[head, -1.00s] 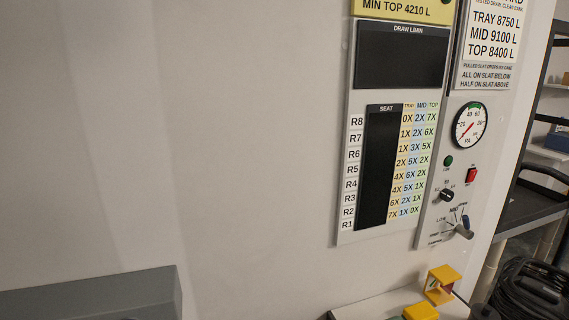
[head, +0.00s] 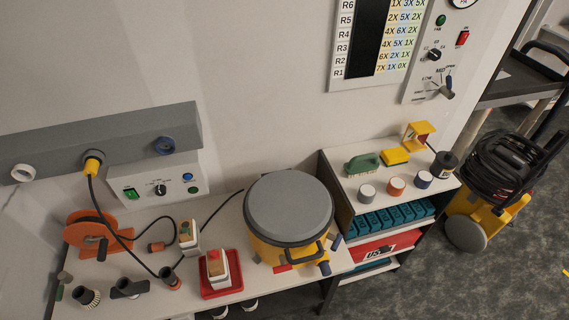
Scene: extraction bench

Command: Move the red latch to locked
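A yellow canister (head: 262,252) with a round grey lid (head: 289,208) stands on the white bench. A small red piece (head: 283,268) shows low on its front side; it may be the red latch, but it is too small to tell its position. A dark handle (head: 306,254) sits at the canister's front right. A red rocker switch (head: 463,38) is on the wall panel at the upper right. Neither of my grippers is in view.
Left of the canister are a red tray (head: 209,292), an orange cable reel (head: 84,236) and several dark fittings. A shelf unit (head: 345,188) with cups and a green brush (head: 362,163) stands right. A yellow vacuum (head: 484,215) is on the carpet.

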